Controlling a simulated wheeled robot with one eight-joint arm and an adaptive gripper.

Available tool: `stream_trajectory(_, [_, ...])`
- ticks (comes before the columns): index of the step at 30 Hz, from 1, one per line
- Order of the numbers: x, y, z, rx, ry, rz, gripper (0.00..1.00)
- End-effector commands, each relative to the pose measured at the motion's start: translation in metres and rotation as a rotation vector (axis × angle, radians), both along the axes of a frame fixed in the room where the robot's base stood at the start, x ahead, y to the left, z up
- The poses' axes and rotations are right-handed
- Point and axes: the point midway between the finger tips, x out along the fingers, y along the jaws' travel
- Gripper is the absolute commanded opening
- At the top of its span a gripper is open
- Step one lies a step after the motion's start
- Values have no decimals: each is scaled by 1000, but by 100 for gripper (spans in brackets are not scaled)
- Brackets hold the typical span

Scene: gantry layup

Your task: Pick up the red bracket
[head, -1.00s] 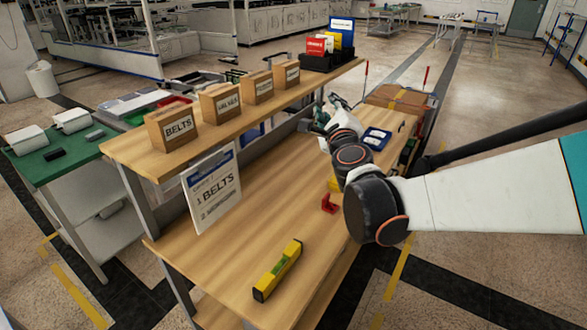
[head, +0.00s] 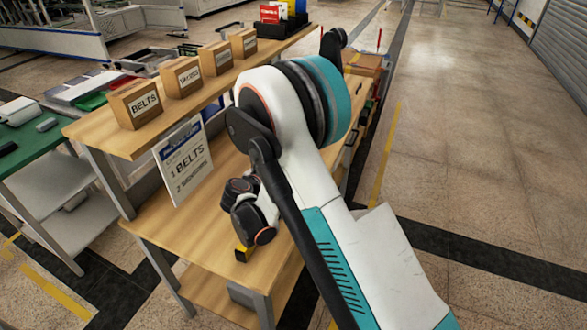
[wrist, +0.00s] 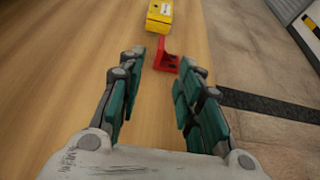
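The red bracket (wrist: 167,60) lies on the wooden bench top (wrist: 75,70) in the wrist view, just past my fingertips and roughly between their lines. It is L-shaped, with one upright part. My gripper (wrist: 158,75) is open and empty, its two green-padded fingers spread, and the bracket appears apart from them. In the head view my arm hides the bracket and the gripper's fingers. The bench (head: 185,235) shows there to the left of my arm.
A yellow object (wrist: 159,15) lies just beyond the bracket. The bench edge is close on the right, with floor below. A raised shelf (head: 90,130) holds several labelled boxes, and a "BELTS" sign (head: 184,165) hangs beneath it.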

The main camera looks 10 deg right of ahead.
Motion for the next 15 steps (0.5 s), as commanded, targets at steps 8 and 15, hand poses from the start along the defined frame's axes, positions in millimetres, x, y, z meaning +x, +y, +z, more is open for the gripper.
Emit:
stream_trajectory(8, [39,-30,-21,-2,-1,-3,32])
stream_trajectory(15, [57,-42,-29,-2,-1,0,32])
